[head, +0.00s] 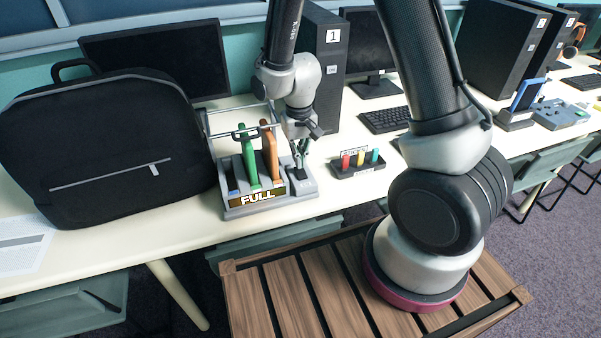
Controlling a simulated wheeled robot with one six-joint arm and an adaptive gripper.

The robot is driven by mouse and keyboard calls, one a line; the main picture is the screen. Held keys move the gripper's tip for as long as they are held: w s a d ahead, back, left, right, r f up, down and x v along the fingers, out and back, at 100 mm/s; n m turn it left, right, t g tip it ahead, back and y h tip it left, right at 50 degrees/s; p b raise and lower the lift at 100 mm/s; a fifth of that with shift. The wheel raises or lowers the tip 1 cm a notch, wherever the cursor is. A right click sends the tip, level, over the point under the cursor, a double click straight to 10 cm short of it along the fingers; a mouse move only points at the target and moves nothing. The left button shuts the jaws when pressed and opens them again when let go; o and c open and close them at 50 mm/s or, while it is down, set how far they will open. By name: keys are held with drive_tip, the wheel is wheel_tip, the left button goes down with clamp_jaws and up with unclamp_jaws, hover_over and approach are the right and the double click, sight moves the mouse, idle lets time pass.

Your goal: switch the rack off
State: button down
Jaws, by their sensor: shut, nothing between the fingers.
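The grey rack (232,209) stands on the table, left of the picture's middle. It holds a green upright piece (249,160) and an orange upright piece (270,155) in slots, with a small blue thing at its left. A sign on its front reads "FULL" (258,197). A wire frame rises at its back. My gripper (301,163) is shut and empty, pointing down over the rack's right end. A small dark part (303,183) shows there just below the fingertips. I cannot tell whether they touch it or which way it is set.
A black backpack (105,150) stands close to the left of the rack. A small dark holder (360,171) with red, yellow and teal pieces is to the right. A black computer tower marked 1 (331,60), a monitor and a keyboard (385,119) stand behind.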

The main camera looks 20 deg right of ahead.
sight(307, 176)
drive_tip(key=shift+f, duration=1.15)
idle(0.5)
drive_tip(key=shift+r, duration=3.55)
drive_tip(key=s, duration=0.1)
drive_tip(key=s+d+n+g, duration=0.1)
drive_tip(key=s, duration=0.1)
drive_tip(key=shift+s+d+h, duration=0.15)
drive_tip(key=shift+s+h, duration=0.05)
drive_tip(key=shift+h, duration=0.1)
drive_tip(key=s+d+r+t, duration=0.1)
drive_tip(key=s+d+r, duration=0.3)
drive_tip(key=r, duration=0.4)
drive_tip(key=s+d+r+t, duration=0.2)
drive_tip(key=s+d+r, duration=0.3)
drive_tip(key=r, duration=0.3)
drive_tip(key=s+d+r+m+t, duration=0.1)
drive_tip(key=s+d+r+t, duration=0.1)
drive_tip(key=s+d+r, duration=0.2)
drive_tip(key=s+d+v, duration=0.1)
drive_tip(key=v, duration=0.4)
